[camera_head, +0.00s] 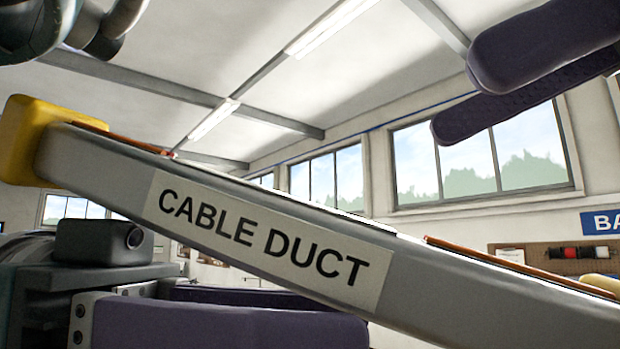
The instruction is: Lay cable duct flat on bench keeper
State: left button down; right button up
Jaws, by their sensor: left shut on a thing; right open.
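The cable duct (110,175) is a long grey bar with a black-on-white "CABLE DUCT" label. It crosses the view close up, tilted, its left end high and its right end running low out of frame. A yellow cap (25,140) is on its left end, and thin copper-coloured strips show along its top edge. My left gripper (320,315) is shut on the duct; its purple fingers show below and partly behind it. My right gripper (447,108) is open and empty at the upper right, above the duct and apart from it. I see no bench keeper.
Behind are a wall with windows (485,160), a ceiling with strip lights, a brown pegboard (560,258) with small items, and part of a blue sign (602,222). No bench top is visible; the duct hides much of the lower view.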

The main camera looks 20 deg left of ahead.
aim_at(277, 194)
jog(key=x, duration=1.1)
grip_shut()
dwell(0.3)
pick_arm(q)
jog(key=shift+c, duration=2.1)
grip_release()
jog(key=shift+a, duration=0.1)
